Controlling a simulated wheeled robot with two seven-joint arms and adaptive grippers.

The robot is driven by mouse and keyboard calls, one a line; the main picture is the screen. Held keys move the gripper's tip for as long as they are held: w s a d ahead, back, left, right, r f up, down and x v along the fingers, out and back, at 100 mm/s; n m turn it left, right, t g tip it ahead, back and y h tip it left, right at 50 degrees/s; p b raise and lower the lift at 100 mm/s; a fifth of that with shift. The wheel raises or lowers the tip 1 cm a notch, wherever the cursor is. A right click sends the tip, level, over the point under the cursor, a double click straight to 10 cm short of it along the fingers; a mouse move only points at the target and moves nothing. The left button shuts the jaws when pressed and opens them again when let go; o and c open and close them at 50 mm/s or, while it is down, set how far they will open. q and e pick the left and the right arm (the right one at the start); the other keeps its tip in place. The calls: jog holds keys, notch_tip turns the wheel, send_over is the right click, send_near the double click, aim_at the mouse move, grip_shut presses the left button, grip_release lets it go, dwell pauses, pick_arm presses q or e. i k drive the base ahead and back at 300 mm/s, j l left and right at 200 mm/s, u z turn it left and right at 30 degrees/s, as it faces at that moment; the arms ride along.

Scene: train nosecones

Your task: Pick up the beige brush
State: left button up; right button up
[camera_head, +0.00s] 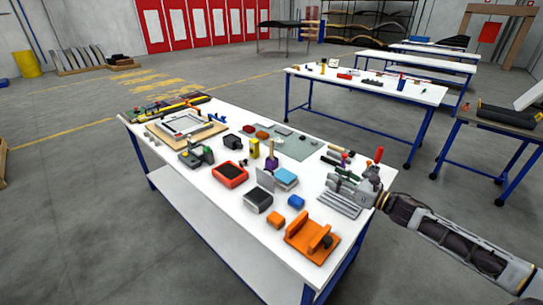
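A small beige, elongated item (339,151) lies near the right back edge of the white table; it may be the beige brush, but it is too small to be sure. My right gripper (353,185) comes in from the right, over the table's right edge beside grey slotted metal pieces (338,204). It is nearer the front than the beige item and apart from it. Its fingers blend with the grey pieces, so I cannot tell whether they are open or shut. My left gripper is not in view.
The white table (215,246) is crowded. Other tables (425,92) stand behind. Grey floor lies open to the left.

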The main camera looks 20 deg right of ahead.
aim_at(272, 158)
jog(key=i+j, duration=0.1)
jog(key=i, duration=0.4)
jog(key=i+j, duration=0.1)
jog(key=i, duration=0.4)
